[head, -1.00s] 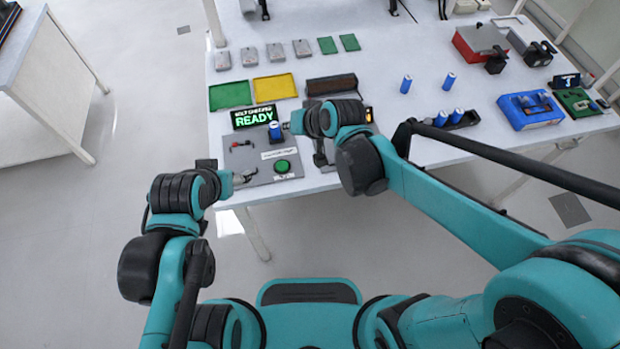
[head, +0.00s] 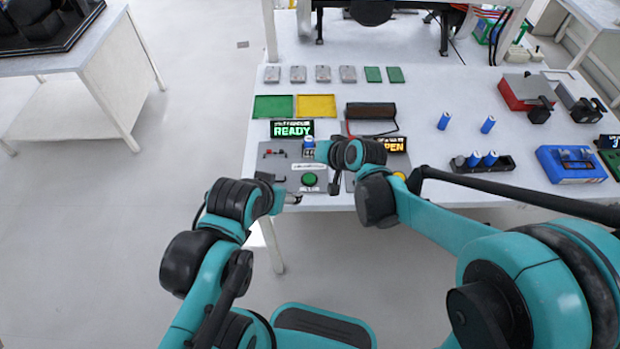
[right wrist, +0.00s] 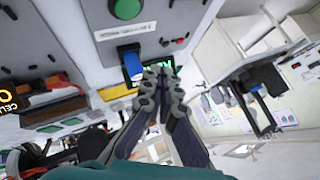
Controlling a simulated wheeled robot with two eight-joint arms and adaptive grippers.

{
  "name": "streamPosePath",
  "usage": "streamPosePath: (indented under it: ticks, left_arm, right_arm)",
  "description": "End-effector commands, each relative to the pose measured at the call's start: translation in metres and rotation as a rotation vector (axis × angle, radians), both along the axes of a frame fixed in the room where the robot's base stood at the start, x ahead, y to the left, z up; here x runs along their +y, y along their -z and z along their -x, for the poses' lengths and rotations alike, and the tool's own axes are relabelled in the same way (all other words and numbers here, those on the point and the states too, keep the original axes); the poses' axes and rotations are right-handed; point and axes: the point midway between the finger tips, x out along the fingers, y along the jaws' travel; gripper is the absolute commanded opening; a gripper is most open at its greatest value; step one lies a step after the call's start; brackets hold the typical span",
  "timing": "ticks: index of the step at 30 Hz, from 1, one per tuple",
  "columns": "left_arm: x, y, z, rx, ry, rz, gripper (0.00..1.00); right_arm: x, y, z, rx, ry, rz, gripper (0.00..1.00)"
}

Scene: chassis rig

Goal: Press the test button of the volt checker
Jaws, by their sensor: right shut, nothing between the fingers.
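The volt checker (head: 272,174) is a grey panel at the front edge of the table. Its display (head: 292,129) reads READY in green. The round green test button (head: 309,180) is at its front, and it also shows at the top of the right wrist view (right wrist: 125,9). A blue cell (head: 309,142) stands at the checker's back right; it also shows in the right wrist view (right wrist: 129,57). My right gripper (right wrist: 160,70) is shut and empty beside the cell, apart from the button. My left gripper (head: 289,197) is at the panel's front edge; its fingers are too small to read.
A black holder with blue cells (head: 500,165) and a blue device (head: 570,178) stand further right. Green (head: 273,107) and yellow (head: 316,105) trays lie behind.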

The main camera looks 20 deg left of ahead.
Motion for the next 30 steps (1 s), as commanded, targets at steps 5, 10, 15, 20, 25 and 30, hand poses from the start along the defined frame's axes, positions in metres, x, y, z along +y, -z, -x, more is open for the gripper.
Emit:
streamPosePath:
  ticks: [5,10,15,20,25,30]
  left_arm:
    - [0.0,0.016,0.0,0.0,0.0,0.0,0.65]
    - [0.0,0.036,0.0,0.0,0.0,0.0,0.65]
    - [0.0,0.056,0.0,0.0,0.0,0.0,0.65]
    - [0.0,0.067,0.0,0.0,0.0,0.0,0.65]
    - [0.0,0.068,0.0,0.0,0.0,0.0,0.65]
    - [0.0,0.067,0.0,0.0,0.0,0.0,0.65]
  right_arm:
    - [0.0,0.02,0.0,0.0,0.0,0.0,0.0]
    - [0.0,0.044,0.0,0.0,0.0,0.0,0.0]
    - [0.0,0.069,0.0,0.0,0.0,0.0,0.0]
    - [0.0,0.082,0.0,0.0,0.0,0.0,0.0]
    - [0.0,0.084,0.0,0.0,0.0,0.0,0.0]
    - [0.0,0.083,0.0,0.0,0.0,0.0,0.0]
